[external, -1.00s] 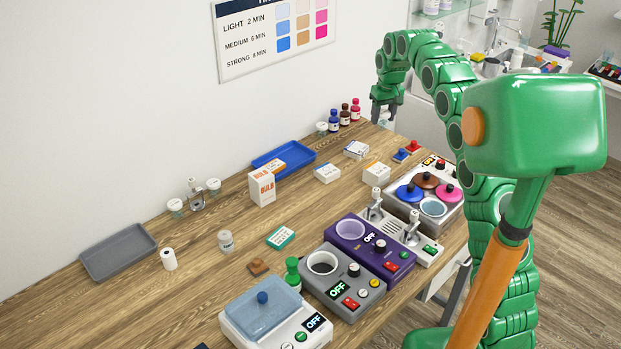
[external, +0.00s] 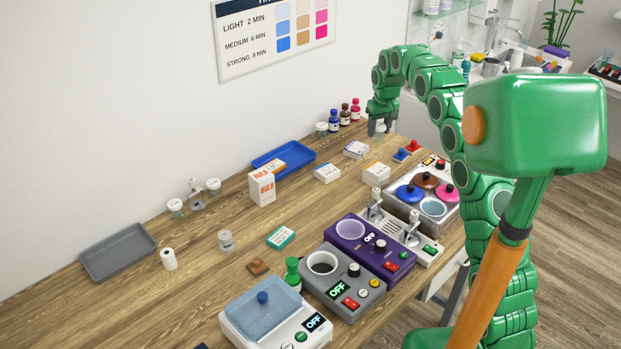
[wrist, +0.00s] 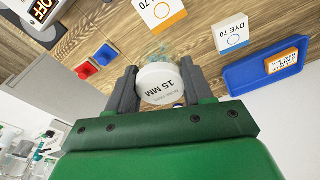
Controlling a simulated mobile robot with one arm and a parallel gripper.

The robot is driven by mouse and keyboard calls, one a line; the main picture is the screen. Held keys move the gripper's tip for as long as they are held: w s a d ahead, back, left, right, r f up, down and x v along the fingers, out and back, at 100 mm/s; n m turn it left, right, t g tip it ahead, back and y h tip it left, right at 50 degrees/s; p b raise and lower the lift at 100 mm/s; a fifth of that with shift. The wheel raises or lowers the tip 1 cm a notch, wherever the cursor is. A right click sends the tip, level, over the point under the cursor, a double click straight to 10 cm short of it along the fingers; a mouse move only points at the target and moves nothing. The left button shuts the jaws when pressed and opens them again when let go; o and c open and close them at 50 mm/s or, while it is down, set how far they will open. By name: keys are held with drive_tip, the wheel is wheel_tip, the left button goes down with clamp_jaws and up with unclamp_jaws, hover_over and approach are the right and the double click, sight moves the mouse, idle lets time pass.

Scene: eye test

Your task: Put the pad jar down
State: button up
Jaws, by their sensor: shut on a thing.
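In the external view my gripper (external: 381,127) is low over the far right end of the wooden table (external: 330,205), pointing down. The jar is small and mostly hidden by the fingers there. I cannot tell whether its base touches the table.
Red (external: 413,146) and blue (external: 400,155) knobbed pieces stand in front of my gripper. A white box (external: 356,149) lies to its left. Dye bottles (external: 345,115) and a lidded jar (external: 322,128) stand by the wall. A blue tray (external: 300,152) is farther left.

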drive_tip(key=shift+w+a+f, duration=0.5)
drive_tip(key=shift+w+f, duration=0.85)
drive_tip(key=shift+w, duration=0.5)
drive_tip(key=shift+w+a+f, duration=0.55)
drive_tip(key=shift+w+f, duration=0.85)
drive_tip(key=shift+w, duration=0.45)
drive_tip(key=shift+w+a+f, duration=0.5)
drive_tip(key=shift+w+f, duration=0.85)
drive_tip(key=shift+w, duration=0.5)
drive_tip(key=shift+w+f, duration=0.15)
drive_tip(key=shift+f, duration=0.2)
drive_tip(key=shift+f, duration=1.5)
drive_tip(key=shift+f, duration=0.15)
drive_tip(key=o, duration=1)
